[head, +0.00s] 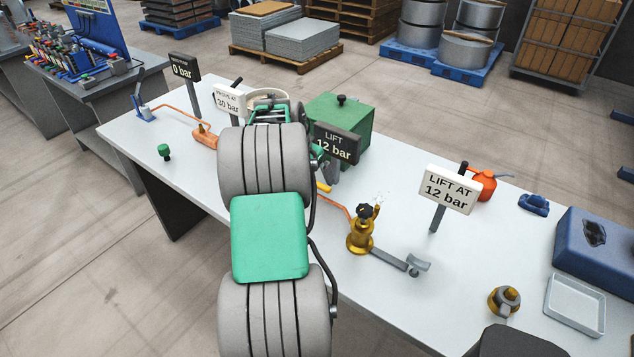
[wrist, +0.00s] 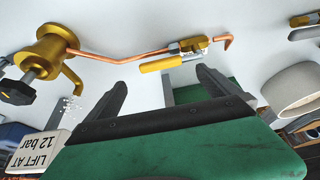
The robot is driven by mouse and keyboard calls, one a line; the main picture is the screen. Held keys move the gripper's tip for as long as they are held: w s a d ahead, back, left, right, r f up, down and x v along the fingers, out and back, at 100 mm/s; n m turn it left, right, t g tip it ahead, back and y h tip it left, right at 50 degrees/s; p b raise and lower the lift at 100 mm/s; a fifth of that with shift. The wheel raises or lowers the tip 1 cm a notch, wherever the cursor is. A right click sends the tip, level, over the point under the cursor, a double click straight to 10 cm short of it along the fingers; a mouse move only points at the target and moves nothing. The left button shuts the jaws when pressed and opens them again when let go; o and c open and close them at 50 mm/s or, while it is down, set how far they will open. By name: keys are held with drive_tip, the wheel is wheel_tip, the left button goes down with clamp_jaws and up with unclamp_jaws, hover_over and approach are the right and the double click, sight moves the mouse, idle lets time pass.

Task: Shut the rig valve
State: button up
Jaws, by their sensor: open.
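A small valve with a yellow lever (wrist: 162,65) sits on a copper pipe (wrist: 120,55) in the wrist view. Its lever lies roughly along the pipe. In the head view only a bit of the yellow lever (head: 323,187) shows beside my arm. My gripper (wrist: 162,78) is open, its two dark fingers apart and pointing towards the lever, with nothing seen between them. I cannot tell whether they touch it. The pipe leads to a brass valve (head: 360,238) with a black knob, also in the wrist view (wrist: 45,55). White specks show near its spout.
A green box (head: 340,112) stands behind the lever, with a dark "LIFT 12 bar" sign (head: 336,144) close by. A white "LIFT AT 12 bar" sign (head: 448,190) stands right of the brass valve. An orange oil can (head: 483,185) and blue case (head: 600,250) are farther right.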

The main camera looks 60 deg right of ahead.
sight(318, 184)
drive_tip(key=p+x, duration=0.1)
drive_tip(key=x, duration=0.6)
drive_tip(key=shift+p, duration=0.3)
drive_tip(key=shift+w, duration=0.1)
drive_tip(key=c, duration=2)
